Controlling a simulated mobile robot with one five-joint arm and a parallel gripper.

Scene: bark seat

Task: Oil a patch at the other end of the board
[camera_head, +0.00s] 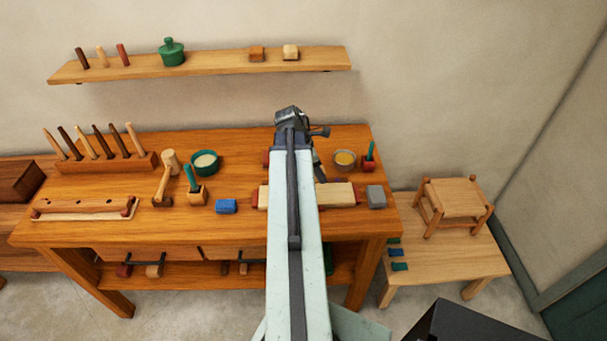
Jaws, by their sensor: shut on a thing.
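The pale board (338,194) lies on the workbench (110,208) between red end pieces. My arm crosses in front of it and hides its middle, and only a short stretch shows at the left. My gripper (318,170) is mostly hidden behind my arm, with dark parts showing just behind the board. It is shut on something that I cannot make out. I cannot tell whether that thing touches the board. A bowl of amber liquid (345,158) stands behind the board's right part. A green-handled tool (371,150) stands in a red holder to its right.
A grey block (376,197) sits right of the board and a blue block (226,206) left of it. Another green-handled tool (189,178), a mallet (166,175) and a green bowl (206,161) stand farther left. A stool (452,199) stands on a low table at right.

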